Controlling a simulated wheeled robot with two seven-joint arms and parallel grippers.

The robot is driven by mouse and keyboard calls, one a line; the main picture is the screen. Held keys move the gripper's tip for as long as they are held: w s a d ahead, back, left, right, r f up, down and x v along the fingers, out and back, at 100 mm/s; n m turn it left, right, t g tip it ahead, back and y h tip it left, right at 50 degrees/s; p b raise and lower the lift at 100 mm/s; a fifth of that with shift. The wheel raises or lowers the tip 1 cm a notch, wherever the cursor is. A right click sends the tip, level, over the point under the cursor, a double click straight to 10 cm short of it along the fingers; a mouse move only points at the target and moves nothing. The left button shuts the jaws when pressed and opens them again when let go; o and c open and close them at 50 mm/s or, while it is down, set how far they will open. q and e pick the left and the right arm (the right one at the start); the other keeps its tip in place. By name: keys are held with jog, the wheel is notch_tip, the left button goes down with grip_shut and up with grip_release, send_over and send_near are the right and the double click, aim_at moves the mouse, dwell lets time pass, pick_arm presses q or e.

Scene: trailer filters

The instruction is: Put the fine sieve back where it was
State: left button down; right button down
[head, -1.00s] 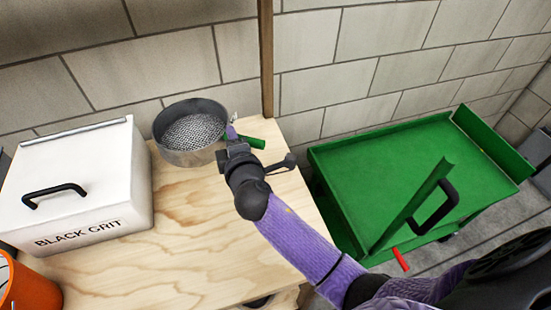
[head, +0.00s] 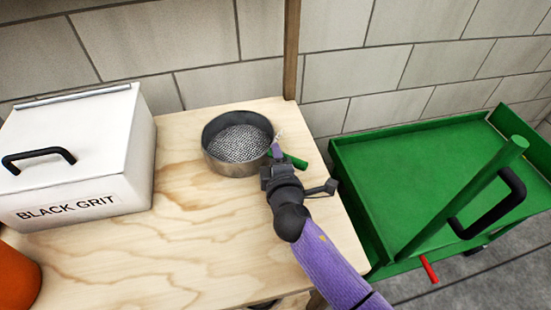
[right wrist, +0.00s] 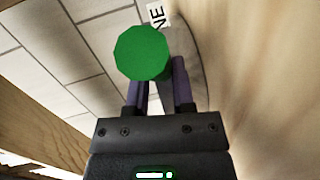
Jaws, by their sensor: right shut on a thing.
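The fine sieve (head: 238,143) is a round grey metal pan with a mesh floor and a green handle (head: 293,160). It is over the pale wooden bench (head: 150,258), near the back right, and looks about level. I cannot tell whether its base touches the wood. My right gripper (head: 278,152) is shut on the sieve's handle. In the right wrist view the handle's green end (right wrist: 143,53) stands out between the purple fingers (right wrist: 160,78) and hides part of the grip. A label ending in "NE" (right wrist: 157,14) shows beyond it. My left gripper is not in view.
A white lidded bin marked BLACK GRIT (head: 80,160) stands left of the sieve, with bare wood between. An orange container (head: 18,275) is at the lower left. A wooden post (head: 291,50) rises behind. A green cart (head: 420,175) stands right of the bench.

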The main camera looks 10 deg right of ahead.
jog(key=c, duration=0.6)
grip_release()
jog(key=shift+f, duration=0.1)
jog(key=shift+c, duration=0.2)
jog(key=shift+o, duration=0.8)
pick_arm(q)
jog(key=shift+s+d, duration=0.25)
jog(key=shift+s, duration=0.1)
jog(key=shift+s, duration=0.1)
pick_arm(e)
jog(key=shift+s+r, duration=0.1)
jog(key=shift+r, duration=0.2)
jog(key=p+v, duration=0.2)
jog(key=v, duration=0.9)
jog(key=shift+f, duration=0.15)
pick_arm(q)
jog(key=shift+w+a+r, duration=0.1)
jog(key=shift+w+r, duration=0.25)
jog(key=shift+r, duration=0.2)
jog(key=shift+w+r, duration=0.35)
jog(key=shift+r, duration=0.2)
pick_arm(e)
jog(key=shift+s, duration=0.4)
